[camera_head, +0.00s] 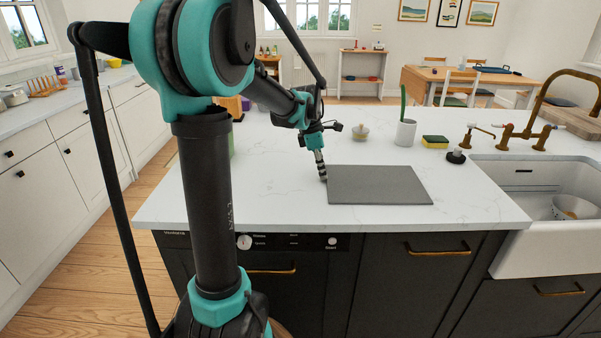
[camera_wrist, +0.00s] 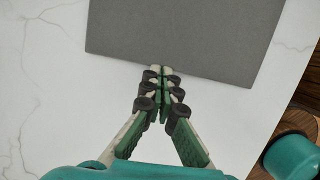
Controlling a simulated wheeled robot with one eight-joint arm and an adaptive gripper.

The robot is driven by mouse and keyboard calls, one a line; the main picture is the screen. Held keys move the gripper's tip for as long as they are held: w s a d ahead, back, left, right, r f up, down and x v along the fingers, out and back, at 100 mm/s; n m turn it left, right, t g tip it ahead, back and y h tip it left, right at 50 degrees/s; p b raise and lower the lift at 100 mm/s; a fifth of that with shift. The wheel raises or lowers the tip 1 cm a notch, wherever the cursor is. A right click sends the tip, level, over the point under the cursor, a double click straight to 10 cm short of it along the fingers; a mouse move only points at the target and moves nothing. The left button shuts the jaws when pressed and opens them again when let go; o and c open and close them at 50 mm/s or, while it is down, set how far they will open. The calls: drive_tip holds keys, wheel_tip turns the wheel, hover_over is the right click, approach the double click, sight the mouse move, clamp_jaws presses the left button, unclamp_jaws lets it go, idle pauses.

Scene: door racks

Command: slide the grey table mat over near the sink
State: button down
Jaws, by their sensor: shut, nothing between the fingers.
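The grey table mat (camera_head: 380,184) lies flat on the white marbled island top, left of the sink (camera_head: 555,210). A stretch of bare counter lies between the mat and the sink. My gripper (camera_head: 323,178) points down at the mat's left edge, with its fingers shut and nothing between them. In the wrist view my gripper's tips (camera_wrist: 160,70) meet the edge of the mat (camera_wrist: 185,35). I cannot tell whether they press on the mat or only sit beside it.
Behind the mat stand a white cup (camera_head: 405,132) with a green item, a yellow-green sponge (camera_head: 435,141), a small lidded jar (camera_head: 360,131) and a dark stopper-like item (camera_head: 456,157). Brass taps (camera_head: 505,135) rise behind the sink. The counter's front edge is close to the mat.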

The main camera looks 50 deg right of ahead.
sight(379, 178)
drive_tip(key=s+d, duration=0.3)
drive_tip(key=s, duration=0.1)
drive_tip(key=s+d, duration=0.4)
drive_tip(key=s, duration=0.1)
drive_tip(key=s+d, duration=0.4)
drive_tip(key=s, duration=0.1)
drive_tip(key=shift+d, duration=0.1)
